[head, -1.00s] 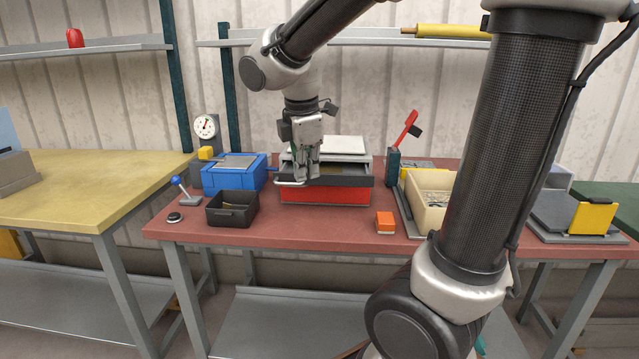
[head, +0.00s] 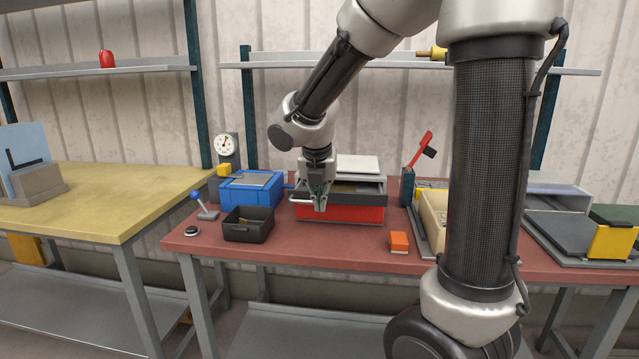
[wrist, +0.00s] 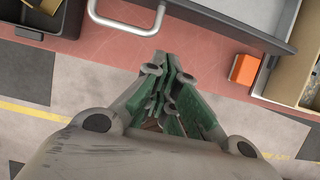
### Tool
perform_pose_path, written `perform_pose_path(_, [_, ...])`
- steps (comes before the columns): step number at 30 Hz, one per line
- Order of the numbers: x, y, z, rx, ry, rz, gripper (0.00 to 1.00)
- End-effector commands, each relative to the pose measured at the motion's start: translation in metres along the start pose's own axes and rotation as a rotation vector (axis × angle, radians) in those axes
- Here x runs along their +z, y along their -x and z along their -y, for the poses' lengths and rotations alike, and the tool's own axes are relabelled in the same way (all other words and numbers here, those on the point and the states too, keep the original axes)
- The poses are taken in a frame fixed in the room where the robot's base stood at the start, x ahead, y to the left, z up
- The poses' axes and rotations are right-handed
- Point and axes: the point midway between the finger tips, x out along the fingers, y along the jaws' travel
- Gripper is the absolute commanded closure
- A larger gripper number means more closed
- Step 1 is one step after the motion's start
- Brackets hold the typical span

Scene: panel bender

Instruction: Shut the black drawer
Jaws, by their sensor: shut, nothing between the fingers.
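The black drawer (head: 368,198) is the upper drawer of a small grey cabinet, above a red drawer front (head: 355,214). It stands partly pulled out, with its inside showing from above. Its pale handle (head: 300,202) is at the left of the front. My gripper (head: 320,206) is shut and empty, pointing down at the drawer's front, right of the handle. In the wrist view the closed fingertips (wrist: 166,58) are close to the handle (wrist: 125,28) and the drawer's front edge (wrist: 232,24). I cannot tell whether they touch.
A blue box (head: 250,190) and an open black bin (head: 248,226) stand left of the cabinet. An orange block (head: 399,242) lies to its front right. A red-handled lever (head: 415,160) and a cream bin (head: 432,217) stand at right. The red bench top (head: 325,236) in front is clear.

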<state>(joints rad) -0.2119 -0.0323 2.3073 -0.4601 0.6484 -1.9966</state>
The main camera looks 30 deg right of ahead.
Motion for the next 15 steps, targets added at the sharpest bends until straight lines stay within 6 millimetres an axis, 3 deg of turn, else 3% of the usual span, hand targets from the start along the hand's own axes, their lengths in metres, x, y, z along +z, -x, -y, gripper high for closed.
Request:
perform_pose_path(3, [0.006,-0.019,0.0,-0.001,-0.002,-0.001,1.0])
perform_pose_path(9, [0.03,-0.027,0.0,0.0,-0.001,-0.001,1.0])
perform_pose_path(15, [0.037,-0.029,0.0,0.001,0.0,0.0,1.0])
